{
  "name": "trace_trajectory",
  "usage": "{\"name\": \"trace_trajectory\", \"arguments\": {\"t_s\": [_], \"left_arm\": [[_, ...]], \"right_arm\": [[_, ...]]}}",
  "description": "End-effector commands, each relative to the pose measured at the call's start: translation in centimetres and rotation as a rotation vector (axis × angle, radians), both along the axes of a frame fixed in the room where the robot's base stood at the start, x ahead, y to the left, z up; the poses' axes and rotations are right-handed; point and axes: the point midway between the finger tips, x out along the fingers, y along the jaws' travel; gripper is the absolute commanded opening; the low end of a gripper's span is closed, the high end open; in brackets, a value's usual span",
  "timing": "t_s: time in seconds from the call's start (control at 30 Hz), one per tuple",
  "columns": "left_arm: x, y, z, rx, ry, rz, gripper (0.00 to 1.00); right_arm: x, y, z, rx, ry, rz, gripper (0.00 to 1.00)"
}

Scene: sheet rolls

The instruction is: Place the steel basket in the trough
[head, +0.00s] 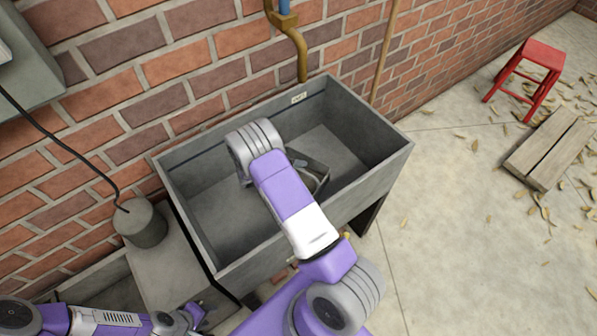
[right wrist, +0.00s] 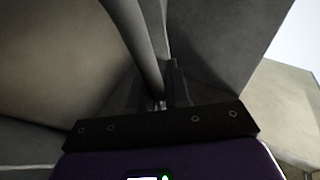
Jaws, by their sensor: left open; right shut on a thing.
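The trough (head: 385,168) is a deep grey rectangular basin against the brick wall, in the middle of the head view. My right arm reaches over its front rim, and my right gripper (right wrist: 162,98) is down inside it, mostly hidden by the arm in the head view. In the right wrist view this gripper is shut around a thin grey bar (right wrist: 140,38), which looks like the handle of the steel basket. My left gripper (head: 190,318) is open and empty at the lower left, outside the trough.
A brass tap pipe (head: 300,50) comes down behind the trough. A grey cylinder (head: 140,222) with a black cable stands on a ledge to the left. A red stool (head: 540,55) and wooden planks (head: 552,148) are at the right. The leaf-strewn floor between is open.

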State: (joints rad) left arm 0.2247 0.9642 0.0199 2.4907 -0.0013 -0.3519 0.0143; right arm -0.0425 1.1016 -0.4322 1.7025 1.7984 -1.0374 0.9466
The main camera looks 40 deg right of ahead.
Motion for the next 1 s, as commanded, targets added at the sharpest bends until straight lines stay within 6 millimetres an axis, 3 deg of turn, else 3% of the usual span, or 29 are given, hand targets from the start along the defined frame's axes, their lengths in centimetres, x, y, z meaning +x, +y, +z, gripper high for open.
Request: {"name": "trace_trajectory", "arguments": {"t_s": [0.1, 0.47, 0.5, 0.63, 1.0], "left_arm": [[0.0, 0.0, -0.77, 0.0, 0.0, 0.0, 0.43], [0.0, 0.0, -0.96, 0.0, 0.0, 0.0, 0.43], [-0.01, 0.0, -0.9, 0.0, 0.0, 0.0, 0.43], [0.0, 0.0, -0.85, 0.0, 0.0, 0.0, 0.43], [0.0, 0.0, -0.48, 0.0, 0.0, 0.0, 0.43]], "right_arm": [[-0.01, -0.05, -1.67, -0.002, 0.001, 0.0, 0.0], [0.0, -0.05, -1.94, -0.001, -0.001, 0.0, 0.0], [-0.03, 0.0, -1.96, 0.001, 0.001, 0.0, 0.21], [-0.03, 0.01, -1.91, 0.001, 0.001, 0.0, 0.41], [-0.02, 0.02, -1.47, 0.001, 0.001, 0.0, 0.42]]}}
